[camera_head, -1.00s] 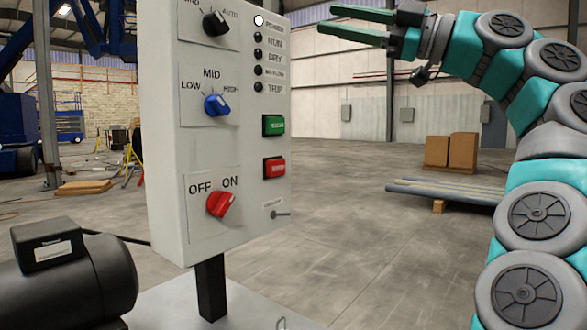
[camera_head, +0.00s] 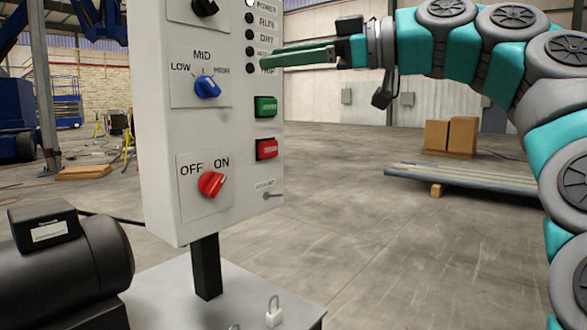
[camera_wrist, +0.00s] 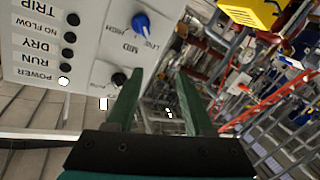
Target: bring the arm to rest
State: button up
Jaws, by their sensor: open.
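My gripper (camera_head: 266,60) reaches in from the right, level with the lamp column of the grey control panel (camera_head: 160,140). Its two green fingers overlap in the head view, and their tips cover part of the panel's right edge. In the wrist view my gripper (camera_wrist: 160,75) is open, with nothing between the fingers. The panel face (camera_wrist: 95,20) fills the upper left there. I cannot tell whether the fingertips touch the panel. My arm (camera_head: 500,50) arches along the right side of the head view.
The panel carries a blue knob (camera_head: 208,87), a red knob (camera_head: 211,184) turned towards ON, a green button (camera_head: 265,107) and a red button (camera_head: 266,149). A black motor (camera_head: 75,260) stands at lower left. A padlock (camera_head: 275,314) is by the base plate.

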jog(key=s+a+f+m+g+h, duration=0.1)
jog(key=s+f+m+h, duration=0.2)
jog(key=f, duration=0.8)
jog(key=s+f+m+g+h, duration=0.1)
jog(key=s+f+m+h, duration=0.2)
jog(key=f, duration=0.7)
jog(key=s+a+f+m+g+h, duration=0.1)
jog(key=s+f+m+h, duration=0.2)
jog(key=f, duration=0.8)
jog(key=s+d+f+m+g+h, duration=0.2)
jog(key=s+d+f+m+h, duration=0.1)
jog(key=s+d+f, duration=0.6)
jog(key=s+d+f+m+g+h, duration=0.2)
jog(key=s+d+f+m+h, duration=0.2)
jog(key=s+d+f, duration=0.5)
notch_tip(320, 180, down, 8)
jog(key=s+m, duration=0.2)
jog(key=shift+s+d+m, duration=0.15)
jog(key=shift+s+m, duration=0.05)
jog(key=shift+m, duration=0.1)
